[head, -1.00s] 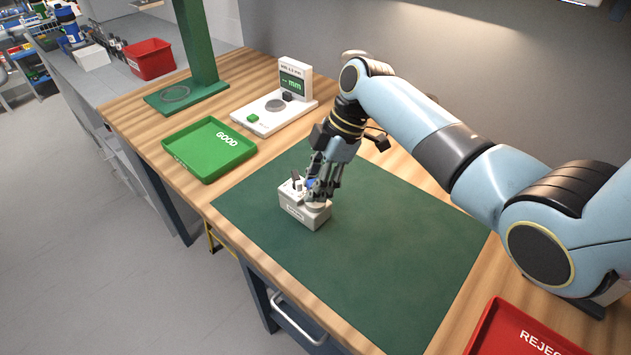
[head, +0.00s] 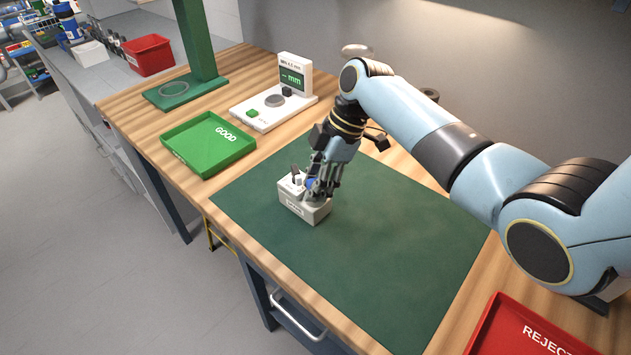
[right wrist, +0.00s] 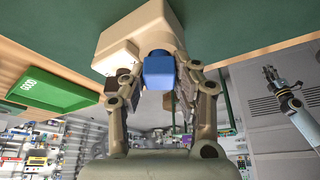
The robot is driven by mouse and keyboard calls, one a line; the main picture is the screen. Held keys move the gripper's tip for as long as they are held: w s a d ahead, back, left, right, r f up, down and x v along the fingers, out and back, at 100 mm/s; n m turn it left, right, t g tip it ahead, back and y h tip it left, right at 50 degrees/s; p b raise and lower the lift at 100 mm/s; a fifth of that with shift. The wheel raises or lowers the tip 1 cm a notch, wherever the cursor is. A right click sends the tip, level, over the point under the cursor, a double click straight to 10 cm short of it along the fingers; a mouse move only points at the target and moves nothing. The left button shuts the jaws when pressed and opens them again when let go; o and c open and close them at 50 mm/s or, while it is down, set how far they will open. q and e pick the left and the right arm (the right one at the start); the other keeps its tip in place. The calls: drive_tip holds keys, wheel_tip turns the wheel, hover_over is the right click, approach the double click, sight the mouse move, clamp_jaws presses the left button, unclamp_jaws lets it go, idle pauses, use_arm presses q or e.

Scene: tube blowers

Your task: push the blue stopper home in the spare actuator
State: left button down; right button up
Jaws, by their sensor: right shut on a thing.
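A small off-white block (head: 305,212), which I take to be the spare actuator or its holder, stands on the green mat. It also shows in the right wrist view (right wrist: 145,27). The blue stopper (right wrist: 158,69) is at this block, between the fingers of my right gripper (right wrist: 160,78). In the head view my right gripper (head: 318,185) comes down over the block and is shut on the stopper, hiding most of it. How deep the stopper sits is hidden. My left gripper (right wrist: 270,75) shows small in the right wrist view; its jaw state is unclear.
A white post and a dark piece (head: 295,173) stand on the block's left side, close to my fingers. A green GOOD tray (head: 190,160) lies left of the mat (head: 370,250), a white gauge (head: 270,112) behind, a red REJECT tray (head: 500,335) front right. The mat's right part is clear.

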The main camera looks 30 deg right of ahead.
drive_tip(key=o, duration=1)
drive_tip(key=shift+f, duration=0.1)
drive_tip(key=v, duration=1.2)
